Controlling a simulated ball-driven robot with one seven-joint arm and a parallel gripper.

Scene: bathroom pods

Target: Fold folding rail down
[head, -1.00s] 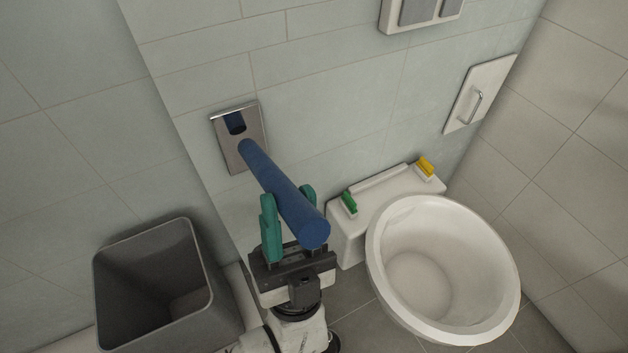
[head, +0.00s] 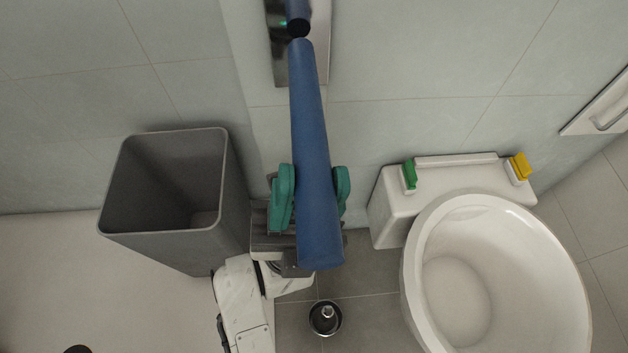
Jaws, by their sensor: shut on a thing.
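The folding rail (head: 314,140) is a thick blue bar. It comes out from a shiny metal wall plate (head: 318,62) at the top and reaches toward me, its free end at the lower middle. My gripper (head: 312,192) has green fingers, one on each side of the rail, and is shut on it a little short of its free end. The rail covers part of the gripper's palm. The top of the wall plate is cut off by the picture edge.
A grey open bin (head: 170,190) stands left of my gripper. A white toilet (head: 408,262) is at the right, with a green piece (head: 409,175) and a yellow piece (head: 520,166) behind it. A small dark round object (head: 325,318) is on the floor below the rail.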

